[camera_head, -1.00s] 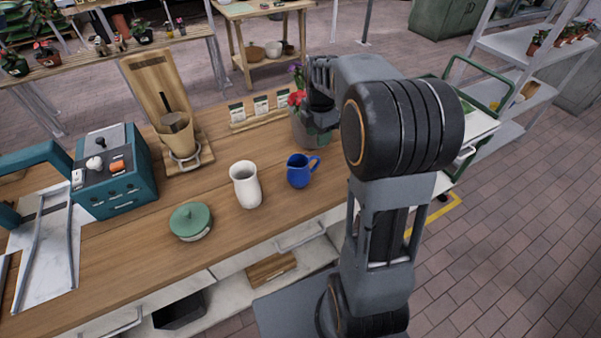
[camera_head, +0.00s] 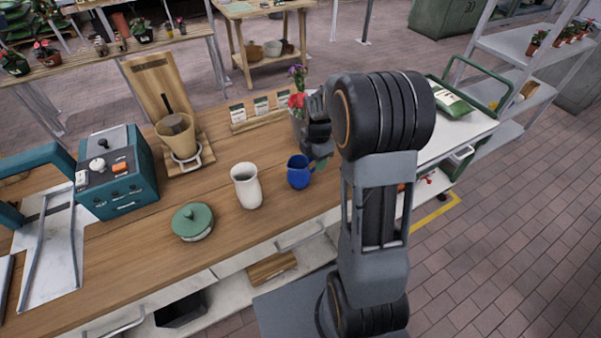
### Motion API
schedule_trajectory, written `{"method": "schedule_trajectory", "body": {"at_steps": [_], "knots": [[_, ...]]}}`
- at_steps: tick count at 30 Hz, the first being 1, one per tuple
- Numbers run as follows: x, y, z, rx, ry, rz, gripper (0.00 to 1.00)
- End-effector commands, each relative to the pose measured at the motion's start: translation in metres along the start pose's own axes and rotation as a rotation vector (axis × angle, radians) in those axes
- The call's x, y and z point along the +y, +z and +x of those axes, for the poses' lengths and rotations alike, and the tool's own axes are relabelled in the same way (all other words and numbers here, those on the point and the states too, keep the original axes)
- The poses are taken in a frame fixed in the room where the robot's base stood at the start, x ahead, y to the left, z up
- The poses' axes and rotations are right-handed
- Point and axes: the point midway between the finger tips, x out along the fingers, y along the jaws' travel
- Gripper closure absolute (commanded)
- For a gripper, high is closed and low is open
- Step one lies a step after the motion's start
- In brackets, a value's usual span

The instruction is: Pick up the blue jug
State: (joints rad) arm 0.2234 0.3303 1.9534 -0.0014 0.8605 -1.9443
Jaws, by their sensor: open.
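The blue jug (camera_head: 298,173) stands upright on the wooden workbench (camera_head: 240,238), right of a white vase. Its handle on the right side is hidden behind my gripper. My gripper (camera_head: 316,160) is just right of and beside the jug, at the end of my arm, which comes in from the right. The gripper is open and holds nothing that I can see. Its fingers are small and partly merged with the jug in this view, so I cannot tell whether they touch it.
The white vase (camera_head: 246,186) stands close left of the jug. A green-lidded pot (camera_head: 192,222) sits at the front left. A flower pot (camera_head: 298,127) is behind my gripper. A teal machine (camera_head: 119,175) and a wooden stand (camera_head: 155,88) are farther left.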

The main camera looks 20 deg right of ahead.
Motion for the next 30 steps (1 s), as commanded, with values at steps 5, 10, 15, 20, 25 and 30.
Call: {"method": "schedule_trajectory", "body": {"at_steps": [5,10,15,20,25,30], "knots": [[0.0,0.0,0.0,0.0,0.0,0.0,0.6],[0.0,0.0,-0.0001,0.0,0.0,0.0,0.76],[0.0,0.0,-0.0002,0.0,0.0,0.0,0.92],[0.0,0.0,-0.0002,0.0,0.0,0.0,1.0],[0.0,0.0,-0.0002,0.0,0.0,0.0,1.0],[0.0003,0.0001,-0.0008,0.0,0.001,0.0,1.0]]}}
